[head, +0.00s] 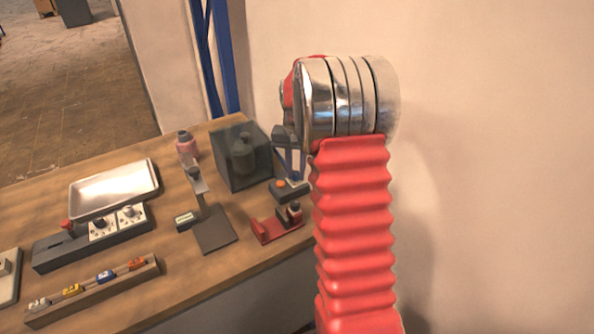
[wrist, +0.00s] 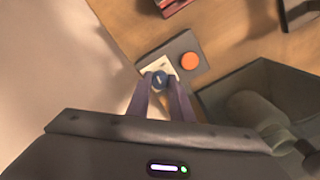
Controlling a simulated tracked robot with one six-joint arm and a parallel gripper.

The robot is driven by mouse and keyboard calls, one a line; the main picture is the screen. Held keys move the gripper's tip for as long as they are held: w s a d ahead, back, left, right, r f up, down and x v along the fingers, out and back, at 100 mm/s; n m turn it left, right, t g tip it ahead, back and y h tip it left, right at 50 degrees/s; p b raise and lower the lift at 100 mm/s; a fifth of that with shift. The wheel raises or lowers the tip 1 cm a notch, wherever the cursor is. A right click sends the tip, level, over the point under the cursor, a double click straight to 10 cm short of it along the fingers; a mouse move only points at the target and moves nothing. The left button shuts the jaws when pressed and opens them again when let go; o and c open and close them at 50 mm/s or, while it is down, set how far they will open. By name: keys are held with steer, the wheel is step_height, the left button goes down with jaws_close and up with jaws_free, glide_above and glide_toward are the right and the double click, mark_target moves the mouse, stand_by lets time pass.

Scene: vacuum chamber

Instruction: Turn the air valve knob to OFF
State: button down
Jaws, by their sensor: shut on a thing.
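The air valve knob (wrist: 158,79) is small, round and dark blue, with a pale line on its top. It sits on a whitish plate on a grey control box (wrist: 187,48) that also carries an orange button (wrist: 190,61). My gripper (wrist: 160,84) is shut on the knob, one finger on each side. In the head view the box (head: 287,195) stands at the right end of the table, with my gripper (head: 294,175) reaching down to it. The knob is hard to make out there, and I cannot read any OFF label.
A dark see-through chamber (head: 260,161) with a bottle inside stands just beside the box. A red holder (head: 268,231) is in front. The wall is close at right.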

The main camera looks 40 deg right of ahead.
mark_target(295, 172)
steer(key=n, duration=0.5)
steer(key=shift+n, duration=0.3)
steer(key=n, duration=0.5)
steer(key=shift+a+n, duration=0.1)
steer(key=shift+n, duration=0.2)
steer(key=c, duration=1.6)
jaws_free()
step_height(295, 172, up, 14)
steer(key=shift+f, duration=0.1)
